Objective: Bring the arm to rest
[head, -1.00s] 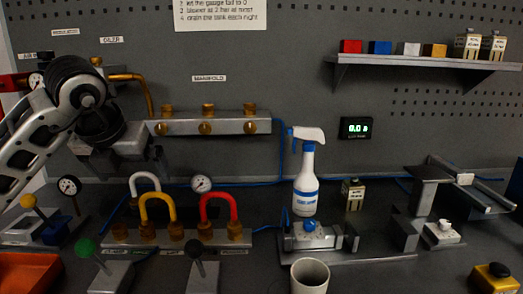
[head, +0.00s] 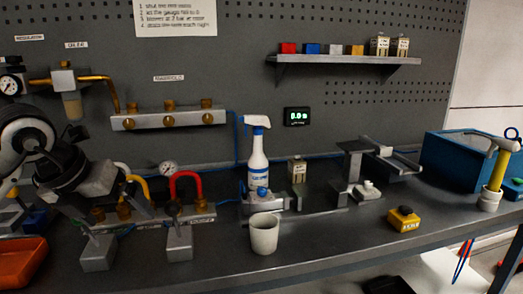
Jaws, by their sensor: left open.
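My left arm comes in at the left edge of the head view, with its dark round joint and grey hand low over the bench. My left gripper (head: 108,203) is open, with nothing seen between its fingers. It is in front of the hose loops and partly hides the yellow loop (head: 137,184) and the white loop behind it. Whether it touches them I cannot tell. My right gripper is not in view.
A red loop (head: 186,181), a spray bottle (head: 257,160) and a white cup (head: 264,233) stand on the bench (head: 330,235). An orange tray (head: 20,262) is at the lower left. A yellow button box (head: 403,219) and blue bin (head: 450,160) are right. Front-middle bench is clear.

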